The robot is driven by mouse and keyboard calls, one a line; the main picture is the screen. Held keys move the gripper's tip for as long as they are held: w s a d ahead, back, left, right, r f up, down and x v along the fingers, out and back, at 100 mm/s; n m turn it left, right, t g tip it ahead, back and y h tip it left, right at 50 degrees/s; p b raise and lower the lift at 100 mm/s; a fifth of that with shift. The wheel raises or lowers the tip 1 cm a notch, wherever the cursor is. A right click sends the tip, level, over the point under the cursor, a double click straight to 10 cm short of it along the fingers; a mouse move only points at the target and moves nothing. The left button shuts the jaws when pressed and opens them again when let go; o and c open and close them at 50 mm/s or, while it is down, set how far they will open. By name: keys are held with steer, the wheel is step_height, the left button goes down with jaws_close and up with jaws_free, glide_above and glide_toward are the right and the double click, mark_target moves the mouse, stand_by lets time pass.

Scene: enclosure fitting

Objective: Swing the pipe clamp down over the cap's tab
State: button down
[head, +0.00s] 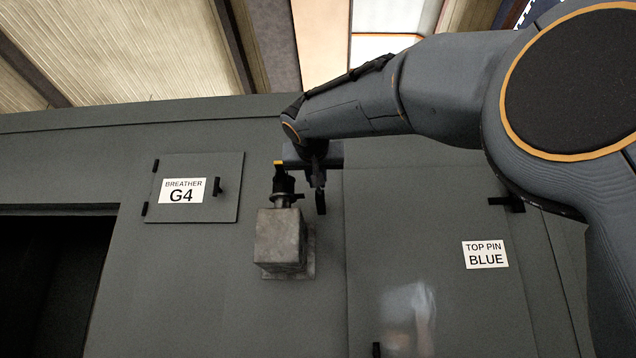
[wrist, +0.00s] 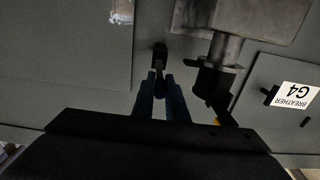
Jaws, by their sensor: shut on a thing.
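My gripper (head: 318,178) is in front of the enclosure wall, just right of the grey metal box's pipe. In the wrist view its two dark blue fingers (wrist: 160,80) are close together, shut on a black rounded piece (wrist: 160,52) that looks like the pipe clamp. In the head view this black piece (head: 320,204) hangs downward, beside the pipe and apart from it. The black cap (head: 285,186) sits on top of the pipe stub, and it also shows in the wrist view (wrist: 212,80). A yellow mark (head: 279,163) shows above it. I cannot make out the tab clearly.
The grey metal box (head: 280,240) sticks out from the enclosure wall below the pipe. A small breather door labelled G4 (head: 200,186) is to the left, with a black handle. A large door labelled TOP PIN BLUE (head: 440,300) is to the right. A dark opening (head: 50,280) is at lower left.

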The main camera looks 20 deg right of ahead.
steer(key=shift+w+a+f+n+b, duration=0.1)
steer(key=shift+a+f+n+b, duration=0.15)
steer(key=shift+n, duration=1.35)
steer(key=shift+w+a+f+n+b, duration=0.1)
steer(key=shift+a+n+b, duration=0.2)
steer(key=shift+n, duration=1.3)
steer(key=shift+a+f+n+b, duration=0.2)
steer(key=shift+a+n, duration=0.05)
steer(key=shift+n, duration=1.35)
steer(key=c, duration=1.8)
jaws_free()
steer(key=shift+o, duration=0.2)
steer(key=shift+f, duration=0.1)
